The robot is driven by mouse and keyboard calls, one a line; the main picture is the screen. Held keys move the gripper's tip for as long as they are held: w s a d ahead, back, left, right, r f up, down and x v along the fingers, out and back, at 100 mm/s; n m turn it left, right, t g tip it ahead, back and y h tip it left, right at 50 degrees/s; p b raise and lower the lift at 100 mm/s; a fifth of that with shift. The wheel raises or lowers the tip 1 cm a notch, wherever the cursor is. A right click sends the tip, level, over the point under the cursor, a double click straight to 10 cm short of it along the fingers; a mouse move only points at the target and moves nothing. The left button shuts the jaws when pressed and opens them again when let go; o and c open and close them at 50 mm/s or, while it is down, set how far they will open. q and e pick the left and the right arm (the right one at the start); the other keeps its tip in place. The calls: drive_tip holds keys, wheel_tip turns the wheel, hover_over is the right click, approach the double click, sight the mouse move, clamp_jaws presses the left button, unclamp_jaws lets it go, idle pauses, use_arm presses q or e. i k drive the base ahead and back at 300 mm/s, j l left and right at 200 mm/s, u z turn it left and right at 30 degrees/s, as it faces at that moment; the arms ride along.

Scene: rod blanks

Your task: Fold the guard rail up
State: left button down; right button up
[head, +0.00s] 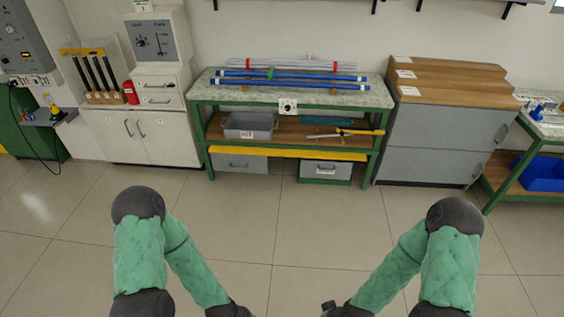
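A green-framed bench (203,125) stands against the wall. A long yellow strip (290,153) runs level along its front, below the lower shelf; it looks like the guard rail, hanging low, though I cannot be sure. Blue rods (290,82) and a bundle of pale grey rods (290,64) with red bands lie lengthwise on the speckled bench top (375,95). A round dial-like plate (287,107) sits on the bench's front edge. Both my arms reach down to the bottom edge, well short of the bench. Only dark wrist parts show; the gripper fingers are out of frame.
A grey bin (249,125) and a yellow-handled tool (345,132) are on the lower shelf, with grey drawers (325,170) beneath. White cabinets (155,135) stand left, a wood-topped grey cabinet (435,130) right. The tiled floor (270,220) before the bench is clear.

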sight(287, 153)
drive_tip(key=i+l, duration=0.25)
drive_tip(key=i, duration=0.25)
drive_tip(key=i+l, duration=0.25)
drive_tip(key=i, duration=0.25)
drive_tip(key=i+l, duration=0.2)
drive_tip(key=i, duration=0.35)
drive_tip(key=i+l, duration=0.25)
drive_tip(key=i, duration=0.25)
drive_tip(key=i+l, duration=0.25)
drive_tip(key=i, duration=0.25)
drive_tip(key=i+l+u, duration=0.1)
drive_tip(key=i+l, duration=0.15)
drive_tip(key=i, duration=0.25)
